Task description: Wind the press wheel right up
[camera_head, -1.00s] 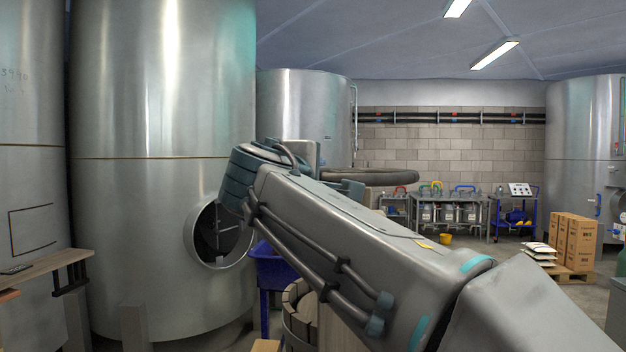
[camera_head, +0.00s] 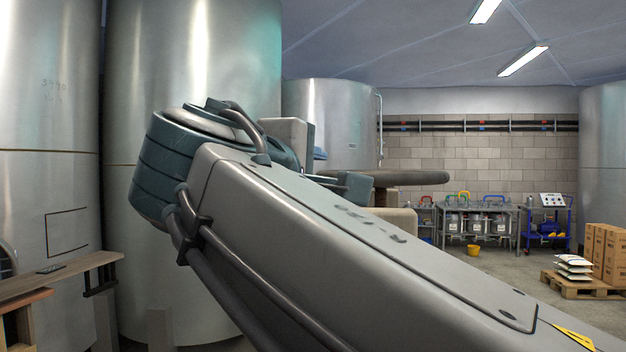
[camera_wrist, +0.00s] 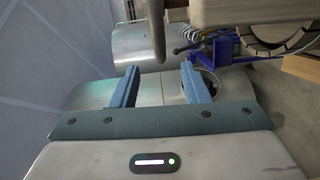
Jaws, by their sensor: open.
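The press wheel (camera_head: 412,177) shows in the head view as a brown disc seen nearly edge-on, lying flat above a pale beige press part (camera_head: 398,217). My gripper (camera_head: 350,168) is open beside the wheel's left edge; my forearm hides much of it and the lower press. In the wrist view, which is turned on its side, the brown wheel rim (camera_wrist: 156,30) comes down from the top edge. Its end lies between the open blue-grey fingers (camera_wrist: 160,68), near their tips, with a gap on both sides. I cannot tell how deep it sits between them. No contact shows.
Steel tanks (camera_head: 195,70) stand close at the left, with a wooden shelf (camera_head: 60,272) in front. Floor there is partly clear.

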